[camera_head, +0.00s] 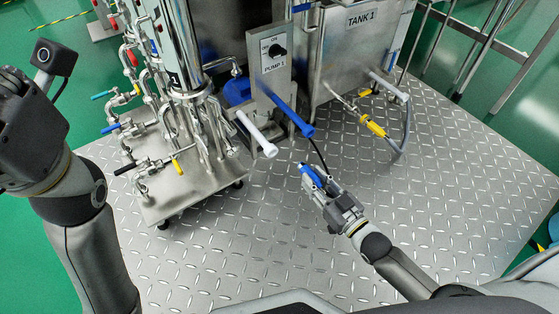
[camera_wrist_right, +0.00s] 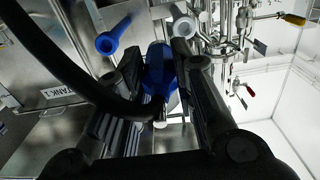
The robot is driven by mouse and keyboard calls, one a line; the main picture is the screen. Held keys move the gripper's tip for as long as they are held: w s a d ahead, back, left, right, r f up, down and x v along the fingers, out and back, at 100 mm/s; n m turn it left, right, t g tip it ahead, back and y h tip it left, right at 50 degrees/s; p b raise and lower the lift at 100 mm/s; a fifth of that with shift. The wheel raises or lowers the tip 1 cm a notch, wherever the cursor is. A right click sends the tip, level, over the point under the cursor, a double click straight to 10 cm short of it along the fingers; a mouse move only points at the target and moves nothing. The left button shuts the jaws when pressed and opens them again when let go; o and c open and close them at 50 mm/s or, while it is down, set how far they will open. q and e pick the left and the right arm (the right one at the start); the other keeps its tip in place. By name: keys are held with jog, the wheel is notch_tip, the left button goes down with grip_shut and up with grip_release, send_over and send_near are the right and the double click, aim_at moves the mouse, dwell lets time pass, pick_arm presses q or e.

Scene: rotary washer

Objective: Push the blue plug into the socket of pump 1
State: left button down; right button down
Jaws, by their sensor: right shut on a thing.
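The blue plug (camera_head: 312,175) is between the fingers of my right gripper (camera_head: 309,178), which is shut on it. In the right wrist view the plug (camera_wrist_right: 160,72) lies between the two dark fingers of the gripper (camera_wrist_right: 160,75), with a metal tip toward the camera. A black cable (camera_head: 321,154) runs close to the plug. The pump 1 panel (camera_head: 276,52) with its black knob stands up and left of the gripper, apart from the plug. I cannot make out its socket. My left arm shows at the left, but its fingers are out of frame.
A white handle (camera_head: 257,134) and a blue handle (camera_head: 291,111) stick out below the panel, near the plug. Tank 1 (camera_head: 362,45) stands behind at the right, with a yellow-fitted hose (camera_head: 372,126). Pipes and valves crowd the left. The metal floor (camera_head: 430,200) at the right is clear.

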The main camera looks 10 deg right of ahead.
jog(key=shift+w+d, duration=0.15)
jog(key=shift+d, duration=0.1)
jog(key=shift+d, duration=0.1)
jog(key=shift+w+d, duration=0.25)
jog(key=shift+d, duration=0.4)
jog(key=shift+w+d, duration=0.25)
jog(key=shift+d, duration=0.45)
jog(key=shift+w+d, duration=0.25)
jog(key=shift+d, duration=0.4)
jog(key=d, duration=0.1)
jog(key=w+d, duration=0.1)
jog(key=d, duration=0.2)
jog(key=shift+w+d, duration=0.1)
jog(key=shift+w, duration=0.15)
jog(key=shift+r, duration=0.1)
